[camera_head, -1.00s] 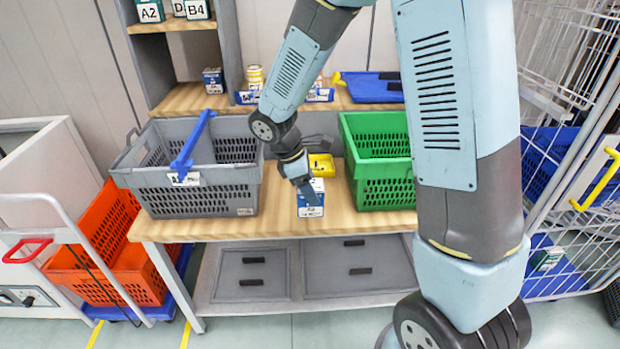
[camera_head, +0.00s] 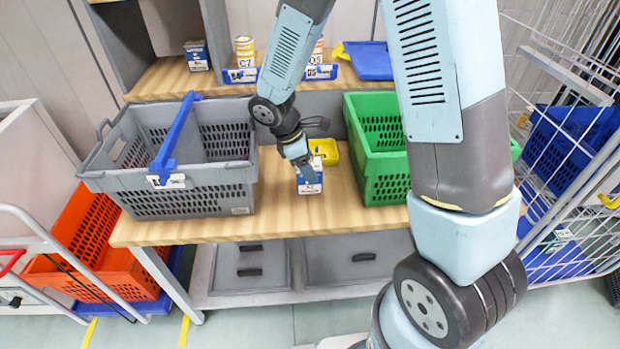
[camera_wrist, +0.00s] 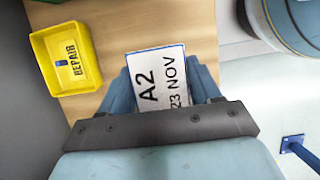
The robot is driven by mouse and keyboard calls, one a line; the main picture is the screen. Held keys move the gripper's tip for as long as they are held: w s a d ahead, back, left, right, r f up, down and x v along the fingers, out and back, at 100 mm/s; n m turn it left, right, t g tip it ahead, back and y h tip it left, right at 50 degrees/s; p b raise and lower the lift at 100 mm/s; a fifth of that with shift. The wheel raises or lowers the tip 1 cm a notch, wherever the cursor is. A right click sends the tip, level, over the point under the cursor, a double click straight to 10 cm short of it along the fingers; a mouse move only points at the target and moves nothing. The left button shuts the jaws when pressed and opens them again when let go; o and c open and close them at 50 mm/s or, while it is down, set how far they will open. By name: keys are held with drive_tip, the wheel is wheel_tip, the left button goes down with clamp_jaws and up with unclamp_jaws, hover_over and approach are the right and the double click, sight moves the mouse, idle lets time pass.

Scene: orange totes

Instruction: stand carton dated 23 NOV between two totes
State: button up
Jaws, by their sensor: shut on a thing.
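The carton (camera_wrist: 160,80), white-topped and marked A2 and 23 NOV, is between the two fingers of my gripper (camera_wrist: 164,88) in the wrist view. My gripper is shut on it. In the head view the blue-and-white carton (camera_head: 310,187) is upright below my gripper (camera_head: 306,172), at the bench between two totes. The grey tote (camera_head: 190,203) is on its left and the green tote (camera_head: 385,190) on its right, both apart from it. I cannot tell whether its base touches the bench.
A yellow REPAIR bin (camera_wrist: 47,50) is behind the carton, also in the head view (camera_head: 325,151). Bare wooden bench (camera_head: 275,215) lies around the carton. A blue bar (camera_head: 172,145) lies across the grey tote. A shelf (camera_head: 160,82) is behind; an orange tote (camera_head: 90,245) is lower left.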

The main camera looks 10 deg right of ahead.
drive_tip(key=shift+a+f, duration=0.1)
drive_tip(key=shift+f, duration=2.45)
drive_tip(key=o, duration=1.2)
drive_tip(key=shift+o, duration=0.2)
drive_tip(key=v, duration=1.2)
